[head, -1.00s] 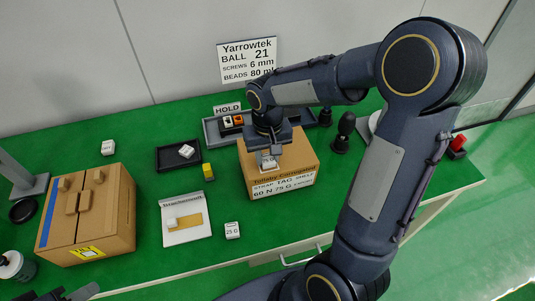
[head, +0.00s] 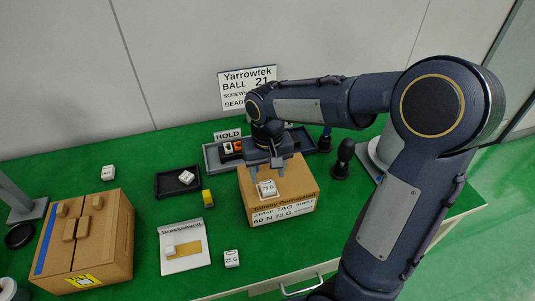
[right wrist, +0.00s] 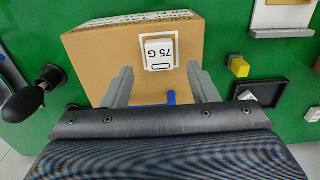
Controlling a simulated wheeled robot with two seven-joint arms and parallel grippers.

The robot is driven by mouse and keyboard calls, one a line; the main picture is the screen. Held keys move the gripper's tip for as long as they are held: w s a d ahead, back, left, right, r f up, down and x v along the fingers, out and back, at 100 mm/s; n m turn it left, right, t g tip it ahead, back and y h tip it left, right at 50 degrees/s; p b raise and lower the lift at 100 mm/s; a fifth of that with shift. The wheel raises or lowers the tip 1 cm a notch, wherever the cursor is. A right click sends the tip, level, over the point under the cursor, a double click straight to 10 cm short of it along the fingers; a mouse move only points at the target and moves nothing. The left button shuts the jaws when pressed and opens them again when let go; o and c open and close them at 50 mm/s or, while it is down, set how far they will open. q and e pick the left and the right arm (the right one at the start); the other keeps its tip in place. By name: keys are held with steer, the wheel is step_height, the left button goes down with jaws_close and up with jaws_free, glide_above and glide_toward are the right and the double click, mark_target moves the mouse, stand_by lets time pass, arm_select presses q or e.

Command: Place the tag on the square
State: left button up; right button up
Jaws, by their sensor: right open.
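The tag is a small white block marked "75 G" (head: 267,187), lying on top of a cardboard box (head: 288,185). My right gripper (head: 270,168) is above the box top, just behind the tag in the head view. In the right wrist view its two fingers (right wrist: 160,82) are wide apart with nothing between them, and the tag is beyond their tips. My left gripper is out of view.
A taped cardboard box (head: 115,235) stands at the left. A white card with a tan patch (head: 188,258), a "25 G" block (head: 231,258), a yellow block (head: 207,197) and a black tray (head: 165,188) lie between the boxes. A grey tray (head: 213,155) is behind.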

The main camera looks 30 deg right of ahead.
mark_target(267, 186)
step_height(267, 186, up, 7)
steer(key=s+a+f+t+y, duration=0.1)
steer(key=s+a+t+y, duration=0.1)
steer(key=s, duration=0.6)
steer(key=s+a+f+n+t+y, duration=0.1)
steer(key=s+a+t, duration=0.1)
steer(key=s, duration=0.7)
steer(key=shift+t+y, duration=0.4)
steer(key=shift+t, duration=0.4)
